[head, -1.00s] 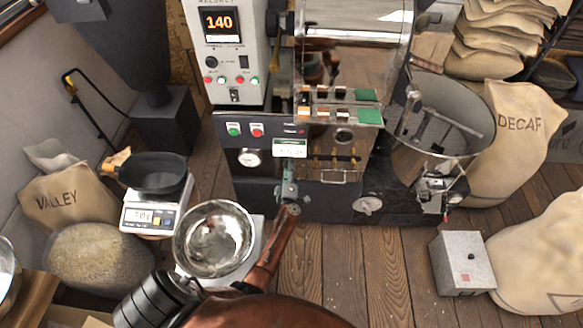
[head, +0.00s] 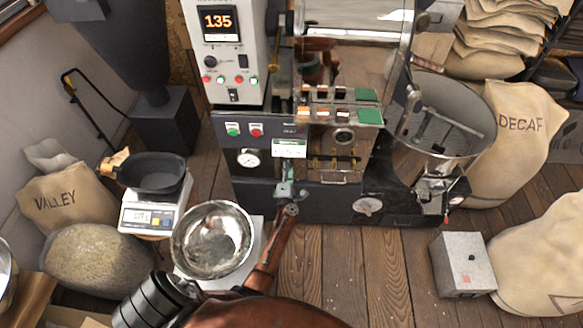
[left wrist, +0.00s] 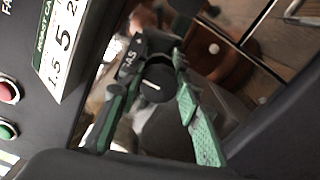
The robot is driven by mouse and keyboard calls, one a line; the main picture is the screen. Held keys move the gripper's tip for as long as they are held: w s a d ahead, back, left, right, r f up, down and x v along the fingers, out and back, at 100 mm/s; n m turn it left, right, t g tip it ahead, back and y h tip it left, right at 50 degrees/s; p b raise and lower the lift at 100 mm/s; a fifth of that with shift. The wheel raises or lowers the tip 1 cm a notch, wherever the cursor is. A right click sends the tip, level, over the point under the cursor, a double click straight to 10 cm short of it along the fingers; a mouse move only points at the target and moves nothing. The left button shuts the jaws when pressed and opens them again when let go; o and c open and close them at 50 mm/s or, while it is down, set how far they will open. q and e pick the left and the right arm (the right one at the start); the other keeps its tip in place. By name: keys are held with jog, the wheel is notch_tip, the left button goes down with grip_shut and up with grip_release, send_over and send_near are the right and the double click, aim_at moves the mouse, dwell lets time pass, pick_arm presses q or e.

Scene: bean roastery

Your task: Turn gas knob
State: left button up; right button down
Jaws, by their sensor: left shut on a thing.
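The gas knob (left wrist: 156,84) is a round black knob with a white pointer line. It shows in the left wrist view beside a black plate with partly readable white lettering. My left gripper (left wrist: 158,92) has its green-padded fingers on either side of the knob and is shut on it. In the head view, my left gripper (head: 287,190) is at the lower front of the roaster (head: 330,145), under a small white-green label (head: 289,148); there the hand hides the knob. My right gripper is not in view.
A metal bowl (head: 212,240) and a scale (head: 150,215) with a black pan (head: 152,172) stand left of my arm. The cooling drum (head: 440,120) is at the right. A grey box (head: 460,265) and sacks stand on the floor. Wooden floor is free at centre right.

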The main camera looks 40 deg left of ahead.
pick_arm(q)
jog(key=shift+w+r, duration=0.2)
jog(key=shift+r, duration=0.1)
jog(key=o, duration=1)
jog(key=shift+f, duration=0.15)
jog(key=shift+o, duration=0.8)
jog(key=shift+s+f, duration=0.1)
